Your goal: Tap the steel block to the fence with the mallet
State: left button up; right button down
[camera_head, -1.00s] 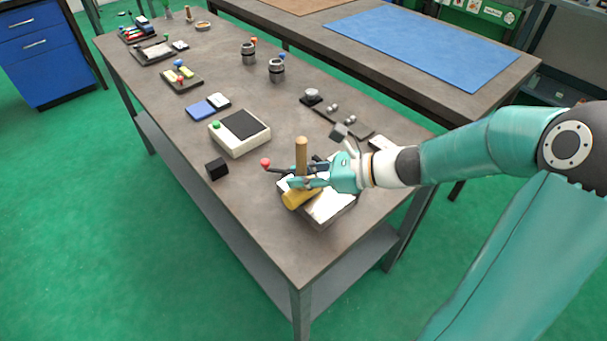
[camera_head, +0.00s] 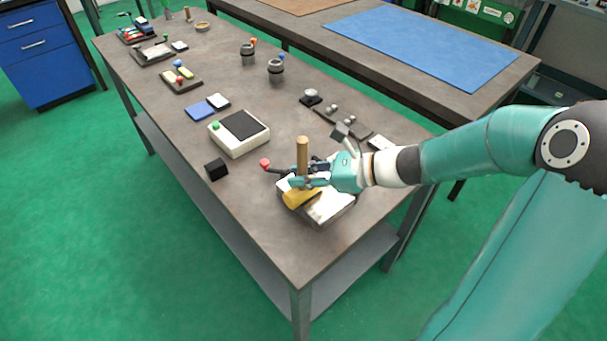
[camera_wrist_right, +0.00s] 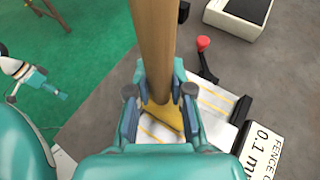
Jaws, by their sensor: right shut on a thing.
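My right gripper (camera_head: 309,181) is shut on the mallet's wooden handle (camera_head: 302,153), which stands upright. The yellow mallet head (camera_head: 300,198) is below the fingers, low over the left part of a pale fixture plate (camera_head: 334,208); I cannot tell whether it touches anything. In the right wrist view the handle (camera_wrist_right: 153,40) rises between the fingers, and the plate (camera_wrist_right: 213,97) shows yellow lines. I cannot make out the steel block or the fence apart from the fixture. My left gripper (camera_wrist_right: 38,82) shows small over the floor.
A lever with a red knob (camera_head: 264,164) sticks out left of the fixture. A black cube (camera_head: 216,169) and a cream box with a dark top (camera_head: 239,134) stand farther left. A dark rail with small metal parts (camera_head: 345,122) lies behind. The table's front corner is clear.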

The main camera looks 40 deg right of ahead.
jog(key=shift+a+r, duration=0.2)
jog(key=shift+a, duration=0.05)
jog(key=a+r+p, duration=0.3)
jog(key=r+p, duration=0.2)
jog(key=r, duration=0.1)
jog(key=shift+s+r, duration=0.15)
jog(key=shift+r, duration=0.25)
dwell(0.4)
